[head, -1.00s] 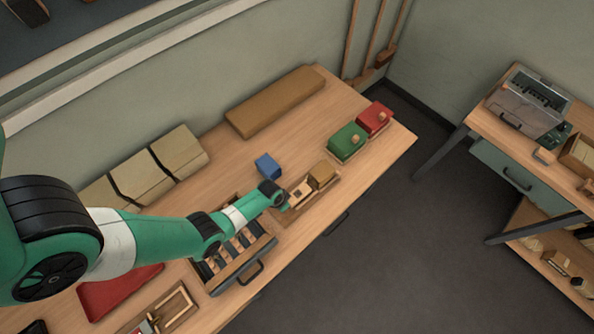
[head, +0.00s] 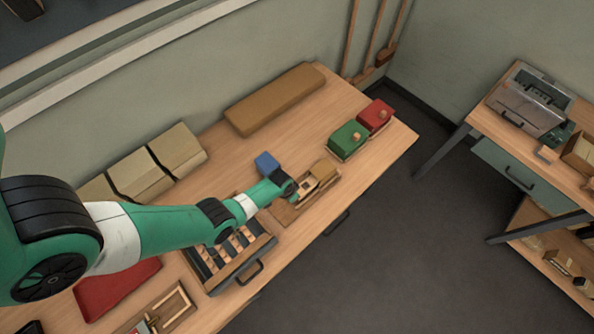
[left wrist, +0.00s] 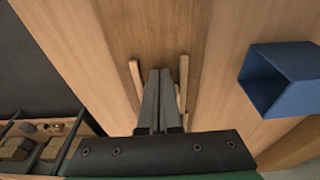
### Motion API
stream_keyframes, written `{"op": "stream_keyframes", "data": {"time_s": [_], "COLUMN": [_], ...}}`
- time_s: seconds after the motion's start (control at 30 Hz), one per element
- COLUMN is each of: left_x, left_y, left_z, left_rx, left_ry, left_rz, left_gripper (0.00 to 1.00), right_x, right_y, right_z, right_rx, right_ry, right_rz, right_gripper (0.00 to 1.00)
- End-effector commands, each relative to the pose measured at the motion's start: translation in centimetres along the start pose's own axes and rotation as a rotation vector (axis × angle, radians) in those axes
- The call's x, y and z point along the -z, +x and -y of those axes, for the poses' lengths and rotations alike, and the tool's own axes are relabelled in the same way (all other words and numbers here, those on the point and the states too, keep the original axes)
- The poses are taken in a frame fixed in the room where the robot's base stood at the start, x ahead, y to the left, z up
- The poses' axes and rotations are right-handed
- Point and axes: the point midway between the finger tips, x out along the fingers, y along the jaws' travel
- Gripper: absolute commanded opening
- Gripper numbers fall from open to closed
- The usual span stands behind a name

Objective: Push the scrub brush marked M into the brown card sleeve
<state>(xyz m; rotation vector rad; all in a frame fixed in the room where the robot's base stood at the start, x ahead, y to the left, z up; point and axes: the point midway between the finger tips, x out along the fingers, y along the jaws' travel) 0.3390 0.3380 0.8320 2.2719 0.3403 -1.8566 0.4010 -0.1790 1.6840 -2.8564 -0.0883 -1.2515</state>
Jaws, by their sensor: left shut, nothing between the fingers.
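The brown card sleeve (head: 322,170) lies on a wooden board (head: 283,215) near the table's front edge. A pale wooden block with a dark mark (head: 308,187), seemingly the scrub brush, lies just left of the sleeve and in line with it; the letter is too small to read. My left gripper (head: 298,193) is at the block's near end, partly covering it; contact cannot be told. In the left wrist view its fingers (left wrist: 163,75) are shut and empty, between two low wooden rails (left wrist: 136,82). Brush and sleeve are not visible there. My right gripper is not in view.
A blue hollow box (left wrist: 283,77) stands beside the board, also in the head view (head: 266,163). Green (head: 347,140) and red (head: 375,115) blocks stand at the right end. A slotted tray (head: 240,268) lies below my left arm. A long brown block (head: 275,98) lies by the wall.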

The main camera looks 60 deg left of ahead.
Motion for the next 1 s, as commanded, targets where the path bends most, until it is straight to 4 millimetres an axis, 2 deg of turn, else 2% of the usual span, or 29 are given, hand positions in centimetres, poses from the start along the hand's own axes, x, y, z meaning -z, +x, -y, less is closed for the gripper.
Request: {"op": "stream_keyframes", "data": {"time_s": [1.0], "left_x": [4.0], "left_y": [0.9], "left_z": [0.0], "left_rx": [0.000], "left_ry": [0.000], "left_rz": [-0.001], "left_gripper": [0.00], "right_x": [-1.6], "right_y": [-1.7], "right_z": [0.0], "right_rx": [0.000], "right_ry": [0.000], "right_rz": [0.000], "right_gripper": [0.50]}}
